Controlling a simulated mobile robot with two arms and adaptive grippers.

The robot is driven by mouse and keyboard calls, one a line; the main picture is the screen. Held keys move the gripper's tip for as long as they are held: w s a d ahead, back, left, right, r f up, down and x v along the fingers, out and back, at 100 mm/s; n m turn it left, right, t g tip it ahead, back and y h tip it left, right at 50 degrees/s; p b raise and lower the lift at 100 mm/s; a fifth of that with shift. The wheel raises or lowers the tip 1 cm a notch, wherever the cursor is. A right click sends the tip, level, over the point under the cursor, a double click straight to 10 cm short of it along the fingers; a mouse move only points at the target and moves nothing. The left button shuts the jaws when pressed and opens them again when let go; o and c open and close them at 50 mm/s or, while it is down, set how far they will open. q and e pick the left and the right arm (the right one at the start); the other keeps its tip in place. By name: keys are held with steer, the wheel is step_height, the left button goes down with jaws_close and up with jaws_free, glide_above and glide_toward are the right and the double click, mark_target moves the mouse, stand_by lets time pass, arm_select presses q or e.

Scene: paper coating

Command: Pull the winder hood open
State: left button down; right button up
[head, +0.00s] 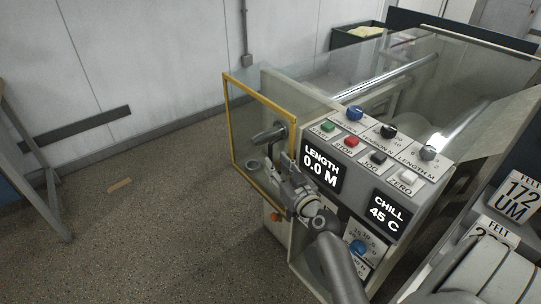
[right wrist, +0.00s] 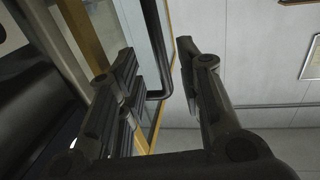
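The winder hood (head: 246,97) is a clear panel in a yellow frame at the left end of the coating machine. Its frame also shows in the right wrist view (right wrist: 88,32). A black bar handle (right wrist: 155,42) stands off the panel. My right gripper (head: 283,166) is in front of the hood's lower right part. In the right wrist view my right gripper (right wrist: 158,82) has its fingers apart, with the handle between them and a gap on the right finger's side. Contact with the left finger is unclear. My left gripper is out of view.
The control panel (head: 365,160) with knobs, buttons and displays is right of the hood, close to my right arm. Felt blocks (head: 520,195) are at the right edge. A metal-legged stand (head: 45,200) is at far left.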

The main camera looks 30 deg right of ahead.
mark_target(271, 157)
steer(key=shift+w+d, duration=0.15)
steer(key=shift+w, duration=1.05)
steer(key=shift+w+d, duration=0.15)
steer(key=shift+w, duration=1.05)
steer(key=shift+c, duration=0.2)
jaws_close()
